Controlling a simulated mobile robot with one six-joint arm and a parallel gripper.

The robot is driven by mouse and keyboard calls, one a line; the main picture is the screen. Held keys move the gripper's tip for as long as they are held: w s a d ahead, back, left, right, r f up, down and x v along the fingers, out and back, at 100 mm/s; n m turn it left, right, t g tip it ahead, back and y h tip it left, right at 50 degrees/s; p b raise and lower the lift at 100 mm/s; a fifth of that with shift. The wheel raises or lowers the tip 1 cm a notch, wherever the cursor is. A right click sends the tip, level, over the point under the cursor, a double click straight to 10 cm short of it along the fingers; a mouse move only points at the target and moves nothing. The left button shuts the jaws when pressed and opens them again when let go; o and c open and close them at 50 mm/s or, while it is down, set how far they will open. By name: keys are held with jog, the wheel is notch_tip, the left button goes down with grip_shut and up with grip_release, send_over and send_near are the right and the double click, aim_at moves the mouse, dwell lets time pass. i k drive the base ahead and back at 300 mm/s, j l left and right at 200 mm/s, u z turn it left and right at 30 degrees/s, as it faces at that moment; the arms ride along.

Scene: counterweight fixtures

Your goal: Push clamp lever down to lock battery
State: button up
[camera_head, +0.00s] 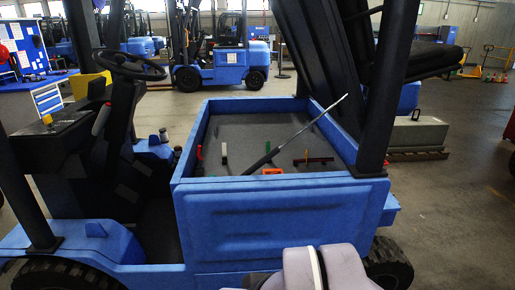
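A blue forklift (280,219) stands in front of me, and its blue-walled compartment is open at the top. A flat grey surface (240,132) fills the compartment; I cannot tell whether it is the battery's top or the floor. Several small parts sit near its front edge: a red bar with a yellowish piece (318,160), an orange piece (272,171), a green-and-white piece (224,153) and a red-and-green piece (199,152). I cannot tell which is the clamp lever or its position. A rounded pale grey part of my arm shows at the bottom. My gripper is not visible.
A dark strut (295,140) slants across the compartment. The raised dark seat and cover (325,50) and a dark post (385,90) stand at its right. The steering wheel (130,65) is at left. A grey block (418,134) rests on a pallet; floor at right is open.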

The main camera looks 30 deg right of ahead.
aim_at(198, 156)
jog(key=j+z, duration=0.25)
jog(key=i+j, duration=0.2)
jog(key=i, duration=0.4)
jog(key=i+j, duration=0.15)
jog(key=i, duration=0.4)
jog(key=i+j, duration=0.2)
jog(key=i, duration=0.4)
